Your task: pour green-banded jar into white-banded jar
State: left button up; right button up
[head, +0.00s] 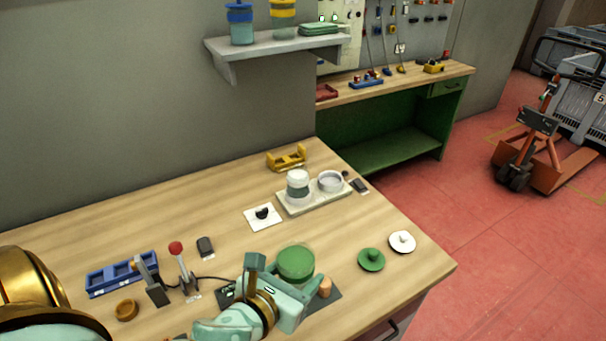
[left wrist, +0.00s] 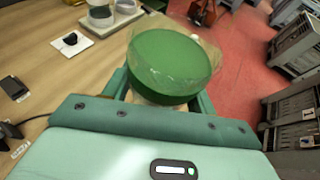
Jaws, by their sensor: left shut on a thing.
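My left gripper (head: 285,283) is shut on the green-banded jar (head: 296,261), over or close to a dark mat at the table's front. My right gripper is not in view.
A low round dish (head: 331,181) shares the tray. A green lid (head: 371,260) and a white lid (head: 402,242) lie to the right. A white card (head: 262,217) with a black piece lies before the tray. A red-knobbed lever (head: 182,268) and blue tray (head: 121,274) stand left.

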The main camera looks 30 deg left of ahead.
aim_at(297, 176)
jog(key=l+z, duration=0.2)
jog(key=z, duration=0.15)
jog(key=l+z, duration=0.15)
jog(key=z, duration=0.15)
jog(key=i+l, duration=1.1)
jog(key=i, duration=0.15)
jog(key=i+u, duration=0.75)
jog(key=i+l+u, duration=0.4)
jog(key=i+j+u, duration=0.15)
jog(key=u, duration=0.25)
jog(key=i+u, duration=0.65)
jog(key=u, duration=0.15)
jog(key=i+u, duration=0.25)
jog(key=u, duration=0.15)
jog(key=i+l+u, duration=0.2)
jog(key=i+u, duration=0.25)
jog(key=i, duration=0.05)
